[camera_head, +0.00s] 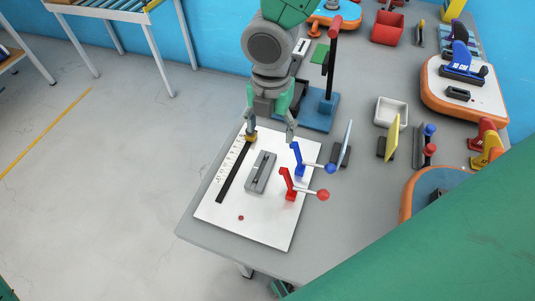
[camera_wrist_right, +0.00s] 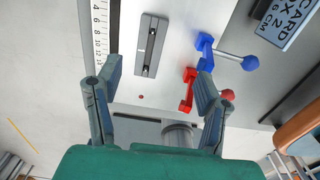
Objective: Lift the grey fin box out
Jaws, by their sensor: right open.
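The grey fin box (camera_head: 261,172) is a long, narrow block with a slot along its top. It sits in the white board (camera_head: 226,214) between a black strip and two levers. It also shows in the right wrist view (camera_wrist_right: 151,45), up from centre. My right gripper (camera_head: 270,134) is open and empty, with its fingers pointing down near the board's upper edge. In the wrist view its fingertips (camera_wrist_right: 159,80) are spread wide, and the fin box shows beyond them. My left gripper is not in view.
A blue lever (camera_head: 298,160) and a red lever (camera_head: 288,184) stand right of the box. A ruler scale (camera_wrist_right: 100,30) lies left of it. Upright small boards (camera_head: 391,138) and a grey tray (camera_head: 391,111) are further right. The table's front corner is bare.

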